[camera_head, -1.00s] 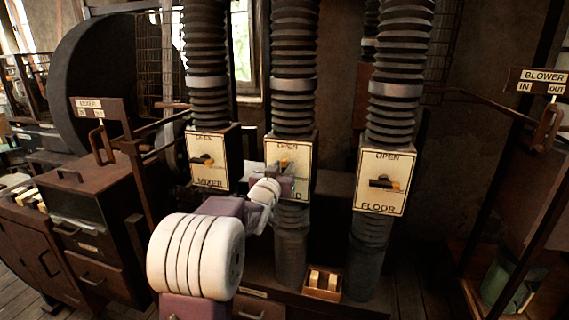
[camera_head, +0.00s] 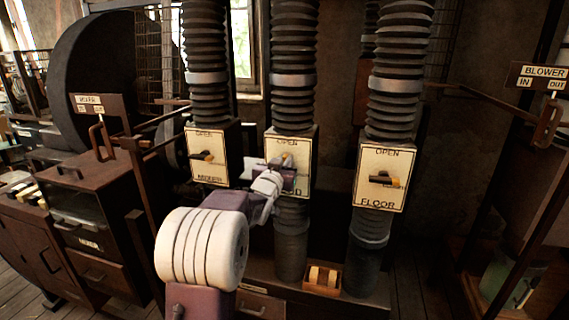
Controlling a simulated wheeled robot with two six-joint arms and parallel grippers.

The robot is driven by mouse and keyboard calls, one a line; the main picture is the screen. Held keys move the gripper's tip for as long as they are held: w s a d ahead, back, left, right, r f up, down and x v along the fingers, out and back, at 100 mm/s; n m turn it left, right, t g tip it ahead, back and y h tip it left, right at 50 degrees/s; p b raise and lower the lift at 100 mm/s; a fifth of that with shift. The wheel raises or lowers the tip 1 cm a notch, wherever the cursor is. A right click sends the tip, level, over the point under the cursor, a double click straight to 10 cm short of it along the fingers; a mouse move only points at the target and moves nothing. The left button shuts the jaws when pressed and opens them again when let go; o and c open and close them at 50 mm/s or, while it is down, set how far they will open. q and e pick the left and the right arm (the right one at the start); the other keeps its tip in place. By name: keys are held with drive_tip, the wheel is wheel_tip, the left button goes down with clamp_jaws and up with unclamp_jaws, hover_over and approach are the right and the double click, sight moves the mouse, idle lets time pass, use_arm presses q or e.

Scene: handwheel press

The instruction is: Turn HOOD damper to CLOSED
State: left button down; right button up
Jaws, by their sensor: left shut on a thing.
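The HOOD damper box (camera_head: 297,149) is the middle of three cream-faced boxes on ribbed ducts. "OPEN" shows at its top and the end of its lower label shows; the rest is hidden by my arm. My left gripper (camera_head: 287,172) is at the face of this box, shut on the HOOD damper handle, which is mostly hidden behind the fingers. The handle's exact angle cannot be told. My right gripper is not in view.
A small wooden box (camera_head: 322,280) sits below. BLOWER lever sign (camera_head: 541,78) is at far right.

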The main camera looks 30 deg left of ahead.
use_arm(q)
drive_tip(key=m+b, duration=0.3)
drive_tip(key=d+f+m+b, duration=0.1)
drive_tip(key=m+b, duration=0.2)
drive_tip(key=f+m+b, duration=0.1)
drive_tip(key=m+b, duration=0.2)
drive_tip(key=b, duration=0.1)
drive_tip(key=shift+w+d, duration=0.25)
drive_tip(key=shift+d, duration=0.15)
drive_tip(key=m+b, duration=0.1)
drive_tip(key=m, duration=0.1)
drive_tip(key=m+b, duration=0.1)
drive_tip(key=m, duration=0.1)
drive_tip(key=shift+d+f+b, duration=0.15)
drive_tip(key=shift+f+b, duration=0.15)
drive_tip(key=shift+d+f+m+b, duration=0.15)
drive_tip(key=shift+m+b, duration=0.35)
drive_tip(key=shift+m, duration=0.55)
drive_tip(key=shift+a+f+m+b, duration=0.1)
drive_tip(key=shift+m+b, duration=0.4)
drive_tip(key=shift+m, duration=0.55)
drive_tip(key=c, duration=1.5)
unclamp_jaws()
drive_tip(key=shift+r, duration=0.1)
approach(295, 165)
drive_tip(key=v, duration=0.2)
drive_tip(key=shift+s+b, duration=0.3)
drive_tip(key=shift+b, duration=0.05)
